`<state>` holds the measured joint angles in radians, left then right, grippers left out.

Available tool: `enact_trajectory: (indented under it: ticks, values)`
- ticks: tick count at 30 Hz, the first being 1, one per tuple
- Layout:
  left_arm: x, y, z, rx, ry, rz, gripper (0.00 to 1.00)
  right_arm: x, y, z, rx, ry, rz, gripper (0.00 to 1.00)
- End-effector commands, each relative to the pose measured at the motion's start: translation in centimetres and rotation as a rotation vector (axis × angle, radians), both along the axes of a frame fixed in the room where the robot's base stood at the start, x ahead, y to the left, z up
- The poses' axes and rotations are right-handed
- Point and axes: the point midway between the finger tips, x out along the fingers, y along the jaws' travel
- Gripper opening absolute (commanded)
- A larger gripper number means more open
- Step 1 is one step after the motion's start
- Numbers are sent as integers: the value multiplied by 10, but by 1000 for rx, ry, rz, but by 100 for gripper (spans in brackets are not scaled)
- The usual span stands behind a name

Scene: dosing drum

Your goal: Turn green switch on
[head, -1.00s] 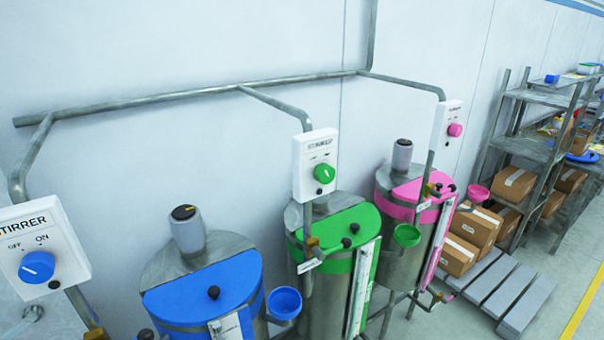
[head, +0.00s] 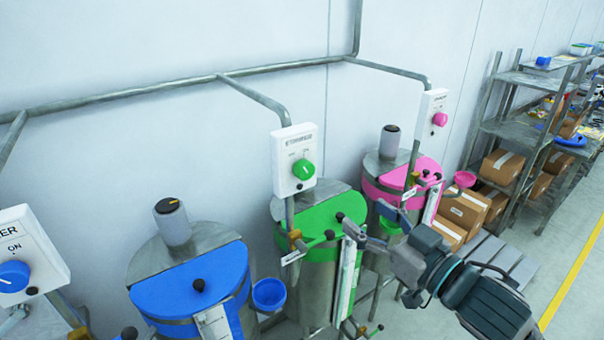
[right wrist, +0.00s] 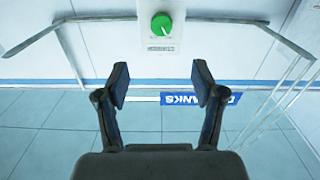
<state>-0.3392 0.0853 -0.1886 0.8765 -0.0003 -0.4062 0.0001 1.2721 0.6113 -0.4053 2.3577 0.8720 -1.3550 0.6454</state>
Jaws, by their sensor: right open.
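The green switch (head: 304,170) is a round knob on a white panel (head: 286,184) above the drum with the green lid (head: 318,214). The exact setting of its pointer is too small to tell. My right gripper (head: 372,240) reaches in from the right, below and to the right of the switch, and does not touch it. In the right wrist view the gripper (right wrist: 160,83) is open and empty, and the green switch (right wrist: 162,25) appears upside down beyond the gap between the fingers. My left gripper is not in view.
Panels with a blue knob (head: 13,277) and a pink knob (head: 439,119) stand on either side. Metal pipes (head: 262,98) run to the panels. Small valves and a blue funnel (head: 268,293) stick out from the drums. Shelves and boxes (head: 464,210) stand at the right.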

Motion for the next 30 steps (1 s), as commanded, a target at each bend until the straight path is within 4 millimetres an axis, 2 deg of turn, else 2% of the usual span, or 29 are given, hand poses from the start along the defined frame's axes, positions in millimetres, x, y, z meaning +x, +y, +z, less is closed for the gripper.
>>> enact_trajectory:
  ticks: [12, 18, 24, 30]
  values:
    - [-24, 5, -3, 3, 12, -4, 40, 77, 57, 2, 2, 3, 2, 68]
    - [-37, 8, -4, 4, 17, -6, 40, 109, 80, 1, 1, 1, 1, 68]
    - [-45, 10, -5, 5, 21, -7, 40, 126, 92, 1, 1, -1, 0, 68]
    - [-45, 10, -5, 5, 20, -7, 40, 130, 95, 1, 1, -2, 0, 68]
